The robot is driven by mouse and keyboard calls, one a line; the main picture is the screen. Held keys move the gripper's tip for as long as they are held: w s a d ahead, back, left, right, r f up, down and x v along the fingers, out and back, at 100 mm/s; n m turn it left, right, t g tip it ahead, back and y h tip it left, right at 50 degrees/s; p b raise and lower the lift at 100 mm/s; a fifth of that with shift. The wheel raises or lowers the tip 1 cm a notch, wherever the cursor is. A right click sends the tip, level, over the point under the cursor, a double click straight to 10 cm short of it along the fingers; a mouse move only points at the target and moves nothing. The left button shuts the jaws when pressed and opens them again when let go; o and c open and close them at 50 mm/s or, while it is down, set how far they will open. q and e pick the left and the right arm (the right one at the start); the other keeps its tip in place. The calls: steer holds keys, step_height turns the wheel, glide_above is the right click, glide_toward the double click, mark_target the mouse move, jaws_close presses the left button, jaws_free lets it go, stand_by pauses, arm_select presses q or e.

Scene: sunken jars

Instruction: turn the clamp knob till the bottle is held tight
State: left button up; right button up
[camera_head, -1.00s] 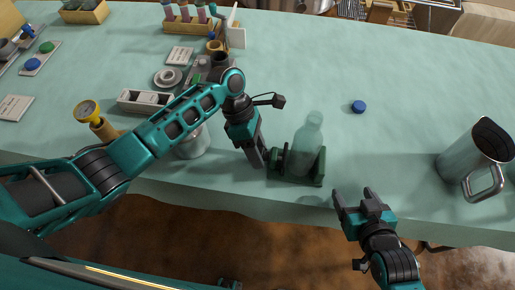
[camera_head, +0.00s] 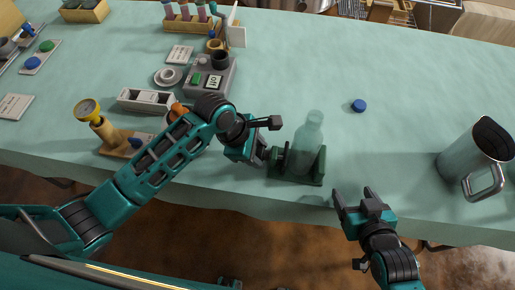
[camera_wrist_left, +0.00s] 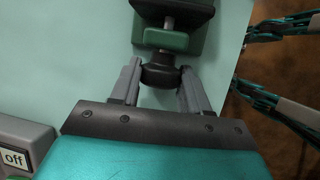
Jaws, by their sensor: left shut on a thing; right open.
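The translucent bottle (camera_head: 306,148) stands upright in the green clamp (camera_head: 303,178) near the table's front edge. The dark clamp knob (camera_wrist_left: 161,74) is on the clamp's left side, on a short screw. My left gripper (camera_head: 268,156) is shut on the knob; the left wrist view shows a finger on each side of it (camera_wrist_left: 158,80). Whether the clamp's jaw presses on the bottle cannot be made out. My right gripper (camera_head: 358,200) is open and empty, at the table's front edge, right of the clamp.
A steel jug (camera_head: 470,160) stands at the right. A blue cap (camera_head: 358,105) lies behind the clamp to the right. A grey device with an "off" label (camera_head: 207,78) stands behind my left arm. A gauge on a wooden base (camera_head: 90,112) is at the left. The middle back is clear.

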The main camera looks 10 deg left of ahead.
arm_select(q)
steer(key=shift+s+t, duration=0.1)
steer(key=shift+t, duration=0.6)
steer(key=o, duration=1.1)
steer(key=shift+c, duration=0.2)
steer(key=v, duration=1.3)
steer(key=shift+s, duration=0.1)
